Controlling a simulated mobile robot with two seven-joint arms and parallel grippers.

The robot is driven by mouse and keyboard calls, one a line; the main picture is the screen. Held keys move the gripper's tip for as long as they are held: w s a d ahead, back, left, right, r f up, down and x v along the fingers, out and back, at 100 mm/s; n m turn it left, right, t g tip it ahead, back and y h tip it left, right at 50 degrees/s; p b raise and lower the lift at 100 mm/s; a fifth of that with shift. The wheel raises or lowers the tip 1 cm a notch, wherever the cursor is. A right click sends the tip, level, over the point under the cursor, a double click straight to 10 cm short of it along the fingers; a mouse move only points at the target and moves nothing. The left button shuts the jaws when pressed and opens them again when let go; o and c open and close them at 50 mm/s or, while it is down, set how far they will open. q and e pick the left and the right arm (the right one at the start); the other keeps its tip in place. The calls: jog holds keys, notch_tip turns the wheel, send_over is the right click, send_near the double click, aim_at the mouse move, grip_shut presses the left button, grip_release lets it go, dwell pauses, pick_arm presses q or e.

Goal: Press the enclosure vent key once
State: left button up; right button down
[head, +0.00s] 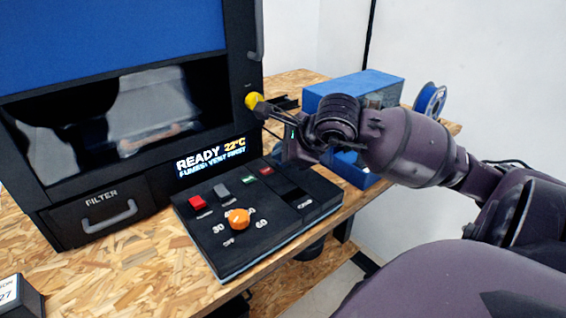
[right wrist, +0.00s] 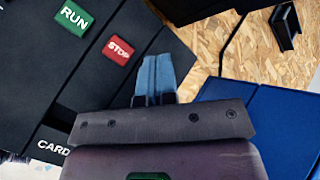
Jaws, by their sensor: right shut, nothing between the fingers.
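The black enclosure (head: 243,122) stands at the left, and its display (head: 211,158) reads "READY 22°C" and "FUMES: VENT FIRST". A yellow round key (head: 253,101) sits on its right front post; the small label above it is unreadable. My right gripper (head: 264,108) is shut and empty, its fingertips close beside the yellow key in the head view. I cannot tell whether they touch it. In the right wrist view the shut fingers (right wrist: 157,76) point away over the dark panel, and the yellow key does not show. My left gripper is not in view.
A black console (head: 232,258) in front carries a red key (head: 197,202), a grey key (head: 221,191), an orange dial (head: 238,219), green RUN (right wrist: 73,18) and red STOP (right wrist: 118,50) keys. A blue box (head: 362,84) and a blue spool (head: 430,101) stand behind my right arm.

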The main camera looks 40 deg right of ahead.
jog(key=shift+f, duration=0.2)
dwell(0.6)
jog(key=shift+r, duration=0.8)
jog(key=shift+r, duration=0.1)
jog(key=shift+r+p, duration=0.65)
jog(key=shift+r, duration=0.25)
jog(key=shift+r+p, duration=0.7)
jog(key=shift+r, duration=0.85)
